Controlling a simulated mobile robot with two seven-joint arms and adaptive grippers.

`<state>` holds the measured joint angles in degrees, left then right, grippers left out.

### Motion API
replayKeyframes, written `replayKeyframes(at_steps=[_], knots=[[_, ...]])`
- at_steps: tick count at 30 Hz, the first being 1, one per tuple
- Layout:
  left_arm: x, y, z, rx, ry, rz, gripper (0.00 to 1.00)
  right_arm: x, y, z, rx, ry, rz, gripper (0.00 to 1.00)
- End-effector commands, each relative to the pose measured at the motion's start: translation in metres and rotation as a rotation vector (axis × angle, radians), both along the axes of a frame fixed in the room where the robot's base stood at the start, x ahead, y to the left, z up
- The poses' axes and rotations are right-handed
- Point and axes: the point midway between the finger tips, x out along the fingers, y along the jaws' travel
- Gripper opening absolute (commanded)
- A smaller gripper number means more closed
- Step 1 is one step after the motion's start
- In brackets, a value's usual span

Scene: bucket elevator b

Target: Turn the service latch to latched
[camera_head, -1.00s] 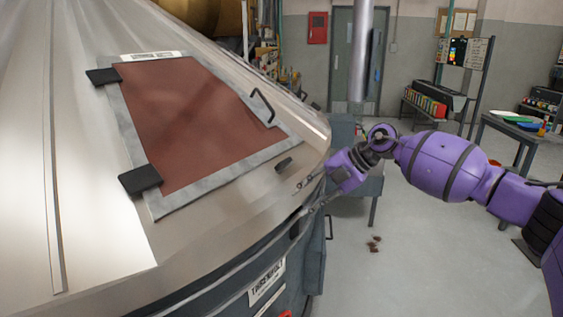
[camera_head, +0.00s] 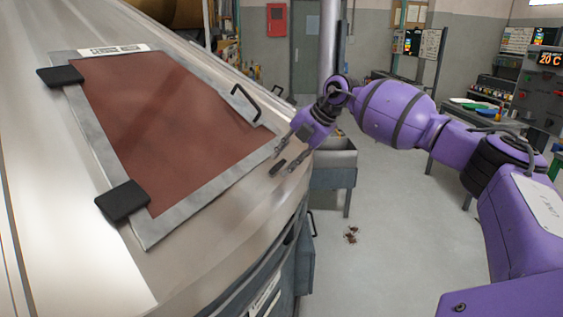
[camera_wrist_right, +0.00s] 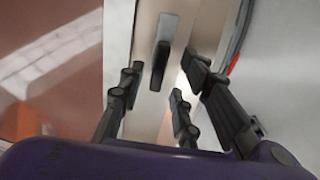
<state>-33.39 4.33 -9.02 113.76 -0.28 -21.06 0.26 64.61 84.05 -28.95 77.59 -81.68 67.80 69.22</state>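The service latch (camera_head: 277,166) is a small dark handle on the metal cover, just outside the lower right corner of the framed reddish-brown panel (camera_head: 165,120). In the right wrist view the latch (camera_wrist_right: 160,65) is a dark upright bar on the pale metal. My right gripper (camera_head: 284,156) is open over the cover's right edge, its fingers pointing down and left toward the latch. In the right wrist view its fingers (camera_wrist_right: 162,88) stand apart on either side of the latch's line, with no clear contact. My left gripper is out of view.
A black pull handle (camera_head: 245,103) stands up from the panel's right side. Two black hinge blocks (camera_head: 122,201) sit on its left. A grey bin (camera_head: 335,160) stands beyond the cover's right edge. Open floor (camera_head: 390,250) lies to the right.

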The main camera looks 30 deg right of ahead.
Motion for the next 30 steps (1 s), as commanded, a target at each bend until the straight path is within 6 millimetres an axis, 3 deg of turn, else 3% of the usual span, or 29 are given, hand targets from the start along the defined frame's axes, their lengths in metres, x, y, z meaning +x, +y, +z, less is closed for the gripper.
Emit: replayKeyframes(at_steps=[6, 14, 22, 30], knots=[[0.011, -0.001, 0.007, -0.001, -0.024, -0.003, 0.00, 0.010, 0.006, -0.015, 0.001, 0.000, 0.001, 0.31], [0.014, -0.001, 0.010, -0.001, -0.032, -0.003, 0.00, 0.011, 0.006, -0.017, 0.000, -0.001, 0.001, 0.31], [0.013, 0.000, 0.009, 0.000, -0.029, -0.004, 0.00, 0.011, 0.006, -0.017, 0.000, -0.001, 0.001, 0.00], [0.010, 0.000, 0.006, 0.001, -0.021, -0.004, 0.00, 0.011, 0.006, -0.017, -0.004, -0.003, 0.007, 0.00]])
